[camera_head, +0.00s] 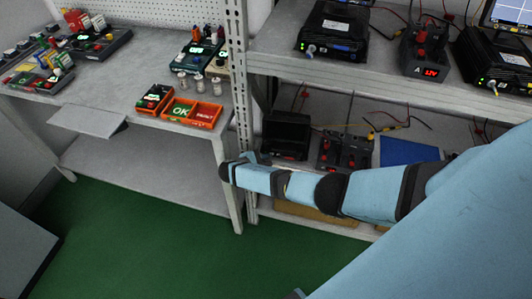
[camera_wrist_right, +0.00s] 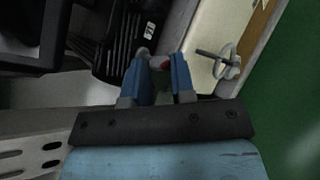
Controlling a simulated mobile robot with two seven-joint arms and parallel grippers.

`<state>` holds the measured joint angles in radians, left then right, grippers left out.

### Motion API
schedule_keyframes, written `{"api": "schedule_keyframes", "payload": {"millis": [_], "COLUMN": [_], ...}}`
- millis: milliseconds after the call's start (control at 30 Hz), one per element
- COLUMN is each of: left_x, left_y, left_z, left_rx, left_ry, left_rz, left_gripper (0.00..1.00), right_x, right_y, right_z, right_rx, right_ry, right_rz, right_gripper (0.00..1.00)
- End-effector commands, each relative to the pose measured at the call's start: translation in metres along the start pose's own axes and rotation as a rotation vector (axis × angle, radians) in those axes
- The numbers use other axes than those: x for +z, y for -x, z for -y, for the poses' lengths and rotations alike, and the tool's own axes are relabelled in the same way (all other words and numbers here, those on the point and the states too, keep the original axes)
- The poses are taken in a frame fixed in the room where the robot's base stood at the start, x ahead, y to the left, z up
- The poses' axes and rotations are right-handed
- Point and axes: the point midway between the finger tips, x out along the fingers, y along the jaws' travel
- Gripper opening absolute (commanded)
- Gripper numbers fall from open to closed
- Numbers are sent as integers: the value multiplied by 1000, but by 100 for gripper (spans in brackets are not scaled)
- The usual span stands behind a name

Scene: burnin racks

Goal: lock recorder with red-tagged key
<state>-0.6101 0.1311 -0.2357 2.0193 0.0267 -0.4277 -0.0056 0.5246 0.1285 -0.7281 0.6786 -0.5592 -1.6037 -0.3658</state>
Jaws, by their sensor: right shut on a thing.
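My right gripper (camera_head: 238,170) reaches in from the right, low in front of the rack in the head view. A small pale metal part (camera_wrist_right: 143,53) sits just ahead of the fingertips, by a black finned box (camera_wrist_right: 125,35) with a white label. The black box on the lower shelf (camera_head: 287,133) is close to this gripper in the head view. My left gripper is not in view.
A metal ring with a dark bar (camera_wrist_right: 226,62) is right of the fingers, against a pale beam. Black boxes with keys stand on the upper shelf (camera_head: 333,30). A power supply (camera_head: 345,152) and blue mat (camera_head: 407,151) are on the lower shelf. Orange trays (camera_head: 203,115) lie on the bench.

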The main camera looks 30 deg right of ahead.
Motion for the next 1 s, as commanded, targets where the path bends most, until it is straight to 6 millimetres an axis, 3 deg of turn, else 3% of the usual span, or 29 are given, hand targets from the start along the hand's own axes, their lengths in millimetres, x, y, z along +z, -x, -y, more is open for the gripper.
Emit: {"api": "schedule_keyframes", "payload": {"millis": [733,767,800,1000], "left_x": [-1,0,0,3], "left_y": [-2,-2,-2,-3], "left_z": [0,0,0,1], "left_rx": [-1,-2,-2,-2], "left_ry": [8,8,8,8], "left_rz": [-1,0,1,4], "left_gripper": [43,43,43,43], "right_x": [-1,-1,-1,-1], "right_y": [-1,-1,-1,-1], "right_z": [1,1,1,1], "right_rx": [11,11,11,11], "right_ry": [63,63,63,63], "right_rz": [64,64,64,64], "right_gripper": [0,26,34,34]}}
